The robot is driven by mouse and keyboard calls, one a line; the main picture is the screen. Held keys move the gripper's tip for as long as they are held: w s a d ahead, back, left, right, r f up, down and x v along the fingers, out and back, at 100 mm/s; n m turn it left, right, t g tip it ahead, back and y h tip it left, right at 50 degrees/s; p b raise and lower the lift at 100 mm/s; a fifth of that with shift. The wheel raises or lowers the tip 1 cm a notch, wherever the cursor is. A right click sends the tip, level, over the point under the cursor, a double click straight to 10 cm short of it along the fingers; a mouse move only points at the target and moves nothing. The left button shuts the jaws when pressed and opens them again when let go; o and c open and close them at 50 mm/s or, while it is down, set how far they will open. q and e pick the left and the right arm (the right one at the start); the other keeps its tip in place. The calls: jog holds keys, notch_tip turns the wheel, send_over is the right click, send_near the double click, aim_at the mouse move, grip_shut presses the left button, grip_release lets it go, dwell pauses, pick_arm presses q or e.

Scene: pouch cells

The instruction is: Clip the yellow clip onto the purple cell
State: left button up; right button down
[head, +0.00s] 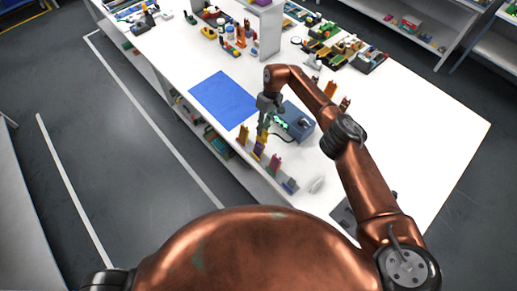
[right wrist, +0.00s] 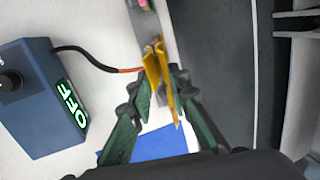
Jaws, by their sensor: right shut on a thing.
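My right gripper (head: 264,122) reaches down near the table's left edge. It is shut on the yellow clip (right wrist: 156,76), which shows between its green fingers in the right wrist view. A dark cable with an orange end runs to the clip. The purple cell (head: 258,149) stands in the row of cells, just below the gripper in the head view. I cannot tell whether the clip touches the cell; the cell is not clear in the right wrist view. My left gripper is not in view.
A blue box (head: 297,121) stands right of the gripper; its green display reads OFF in the right wrist view (right wrist: 75,104). A yellow-topped cell (head: 243,134) and a pink-topped one (head: 275,163) stand close by. A blue mat (head: 224,99) lies bare behind.

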jog(key=shift+f, duration=0.2)
jog(key=c, duration=1.7)
grip_release()
jog(key=shift+c, duration=0.2)
jog(key=shift+o, duration=0.6)
jog(key=shift+o, duration=1.1)
jog(key=shift+r, duration=0.15)
